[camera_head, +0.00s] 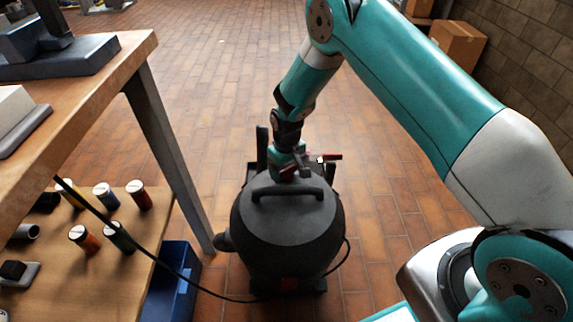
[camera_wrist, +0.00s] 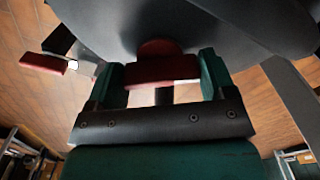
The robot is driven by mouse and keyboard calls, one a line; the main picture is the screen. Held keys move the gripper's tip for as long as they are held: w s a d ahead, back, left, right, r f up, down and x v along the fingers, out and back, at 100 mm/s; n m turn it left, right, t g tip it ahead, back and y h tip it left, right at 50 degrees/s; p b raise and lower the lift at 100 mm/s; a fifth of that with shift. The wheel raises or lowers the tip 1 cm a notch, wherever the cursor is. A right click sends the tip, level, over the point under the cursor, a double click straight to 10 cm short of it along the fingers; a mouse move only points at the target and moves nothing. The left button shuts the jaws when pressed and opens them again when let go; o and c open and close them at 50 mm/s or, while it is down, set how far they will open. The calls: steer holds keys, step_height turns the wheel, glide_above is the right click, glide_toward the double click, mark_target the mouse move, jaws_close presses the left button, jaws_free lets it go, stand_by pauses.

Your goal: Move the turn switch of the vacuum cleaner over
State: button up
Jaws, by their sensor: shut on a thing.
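The vacuum cleaner (camera_head: 290,232) is a dark grey drum with a black carry handle on its lid, standing on the tiled floor. Its underside curve also fills the top of the wrist view (camera_wrist: 245,35). The red turn switch (camera_wrist: 160,68) sits on the side of the cleaner, between the two green fingers of my gripper (camera_wrist: 163,78). The gripper is shut on it. In the head view my gripper (camera_head: 288,167) is at the far side of the cleaner, behind the handle, where the switch is mostly hidden.
A red-tipped lever (camera_head: 330,157) sticks out beside the gripper. A black cable (camera_head: 180,272) runs from the wooden workbench (camera_head: 100,85) to the cleaner. Several cans (camera_head: 120,237) stand on the lower shelf, near a blue bin (camera_head: 172,285). Open floor lies behind; cardboard boxes (camera_head: 458,45) stand at the wall.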

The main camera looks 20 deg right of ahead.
steer(key=n+p, duration=0.2)
steer(key=n, duration=0.3)
steer(key=shift+r+n, duration=0.15)
steer(key=shift+n, duration=0.15)
steer(key=n+p, duration=0.1)
steer(key=n, duration=0.4)
steer(key=shift+n, duration=0.3)
steer(key=o, duration=0.9)
step_height(320, 180, up, 17)
steer(key=p, duration=0.3)
steer(key=shift+r, duration=0.1)
